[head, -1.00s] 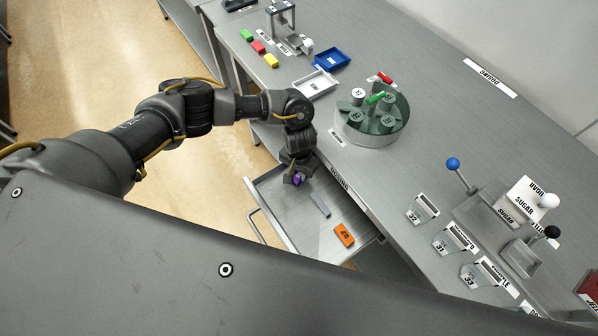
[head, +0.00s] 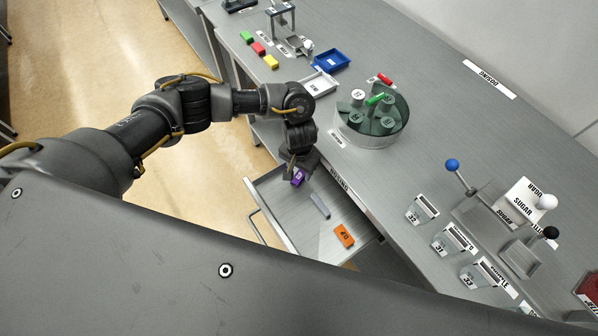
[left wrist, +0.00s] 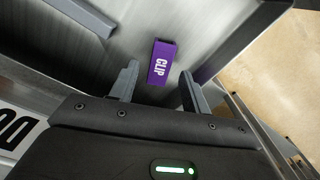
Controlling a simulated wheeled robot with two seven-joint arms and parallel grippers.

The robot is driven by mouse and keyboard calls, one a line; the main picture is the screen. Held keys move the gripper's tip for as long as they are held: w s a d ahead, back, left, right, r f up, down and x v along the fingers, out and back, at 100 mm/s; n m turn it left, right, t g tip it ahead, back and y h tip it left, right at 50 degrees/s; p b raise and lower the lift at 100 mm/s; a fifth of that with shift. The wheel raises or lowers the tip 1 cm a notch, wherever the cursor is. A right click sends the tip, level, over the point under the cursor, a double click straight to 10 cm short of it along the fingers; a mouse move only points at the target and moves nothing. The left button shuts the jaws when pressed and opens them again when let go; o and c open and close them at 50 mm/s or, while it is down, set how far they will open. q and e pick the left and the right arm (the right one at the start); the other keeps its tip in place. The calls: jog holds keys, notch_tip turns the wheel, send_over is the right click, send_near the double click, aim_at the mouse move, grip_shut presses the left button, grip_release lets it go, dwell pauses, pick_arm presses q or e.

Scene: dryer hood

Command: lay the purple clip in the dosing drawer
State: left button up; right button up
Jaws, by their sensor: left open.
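The purple clip (head: 298,178) lies in the open dosing drawer (head: 283,217), near its far left corner. In the left wrist view the clip (left wrist: 162,62) shows its white lettering and rests on the drawer's metal floor. My left gripper (head: 300,170) is over that corner of the drawer. Its fingers (left wrist: 158,84) are apart, one on each side of the clip's near end, with visible gaps between clip and fingers. My right gripper is not in view.
A grey bar (head: 320,206) and an orange block (head: 344,235) also lie in the drawer. The counter (head: 385,190) is beside it, with a round glass-walled carousel (head: 370,125), a white tray (head: 318,84) and a blue tray (head: 331,60).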

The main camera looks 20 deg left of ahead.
aim_at(299, 176)
pick_arm(q)
notch_tip(299, 176, up, 10)
jog(key=p, duration=0.1)
jog(key=shift+f+p, duration=0.2)
jog(key=shift+p, duration=0.2)
